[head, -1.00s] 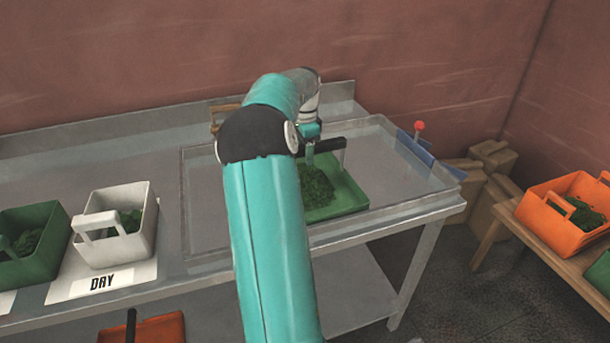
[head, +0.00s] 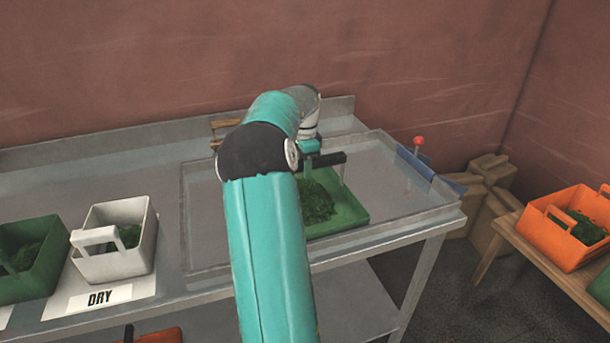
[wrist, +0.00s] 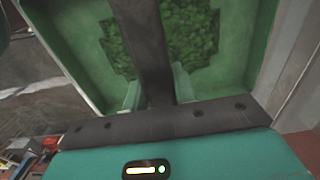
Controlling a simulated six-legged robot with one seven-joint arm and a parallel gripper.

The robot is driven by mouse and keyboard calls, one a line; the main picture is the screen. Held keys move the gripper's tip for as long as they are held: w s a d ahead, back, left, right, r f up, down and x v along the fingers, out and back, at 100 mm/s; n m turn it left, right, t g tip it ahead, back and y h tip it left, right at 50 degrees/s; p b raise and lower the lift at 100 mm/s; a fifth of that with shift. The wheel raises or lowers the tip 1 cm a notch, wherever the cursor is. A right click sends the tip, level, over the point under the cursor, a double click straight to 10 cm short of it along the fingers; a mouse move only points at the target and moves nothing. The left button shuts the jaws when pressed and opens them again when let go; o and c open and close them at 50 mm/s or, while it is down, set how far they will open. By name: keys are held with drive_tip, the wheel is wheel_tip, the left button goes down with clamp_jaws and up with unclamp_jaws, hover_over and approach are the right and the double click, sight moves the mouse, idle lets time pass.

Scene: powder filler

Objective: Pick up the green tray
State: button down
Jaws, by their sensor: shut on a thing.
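The green tray (head: 352,217) holds dark green leafy stuff (head: 317,203) and has a black handle (head: 328,159) across its top. It is inside the clear-walled basin on the metal table, and my arm hides its left part. My gripper (head: 309,168) is at the handle. In the wrist view the gripper (wrist: 158,90) has its pale green fingers on either side of the dark handle bar (wrist: 146,45), shut on it. The tray (wrist: 235,60) and its leafy filling (wrist: 187,33) fill the view beyond. I cannot tell whether the tray touches the basin floor.
A white tray (head: 140,255) stands on the left of the table above a "DRY" label (head: 100,297), with another green tray (head: 40,280) beside it. A red-topped lever (head: 418,143) stands at the basin's right. An orange tray (head: 565,245) sits on a wooden table.

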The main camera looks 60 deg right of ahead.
drive_tip(key=shift+r, duration=0.6)
drive_tip(key=w+a+r, duration=0.1)
drive_tip(key=a+r, duration=1.1)
drive_tip(key=a, duration=0.2)
wheel_tip(320, 180, up, 7)
idle(0.3)
drive_tip(key=shift+f, duration=0.1)
